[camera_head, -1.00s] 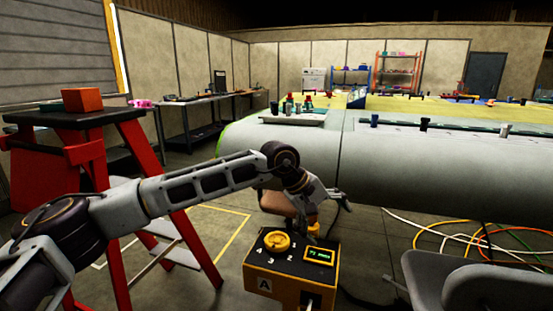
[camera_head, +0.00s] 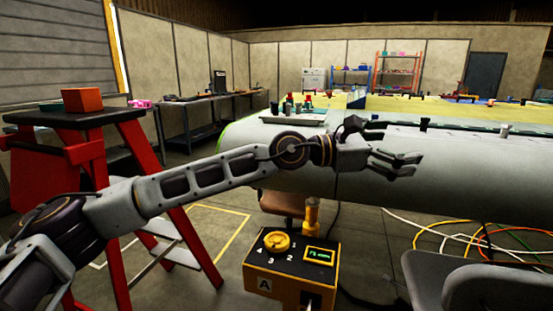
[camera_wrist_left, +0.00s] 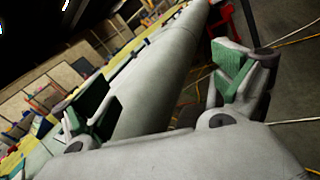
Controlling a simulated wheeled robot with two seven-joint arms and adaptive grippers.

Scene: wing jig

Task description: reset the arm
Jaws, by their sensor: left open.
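My left gripper (camera_head: 408,163) reaches in from the left in the head view, with its fingers apart and nothing between them. It is in front of the grey wing's rounded edge (camera_head: 450,178); I cannot tell how close. In the left wrist view my left gripper (camera_wrist_left: 165,95) shows its two green-padded fingers wide apart, with the wing (camera_wrist_left: 150,85) running away beyond them. My right gripper is not in view.
A red stepladder (camera_head: 88,150) with an orange box (camera_head: 82,100) on top stands at left. A grey chair (camera_head: 470,285) is at lower right, near loose cables (camera_head: 430,235) on the floor. A tray with bottles (camera_head: 292,117) rests on the wing.

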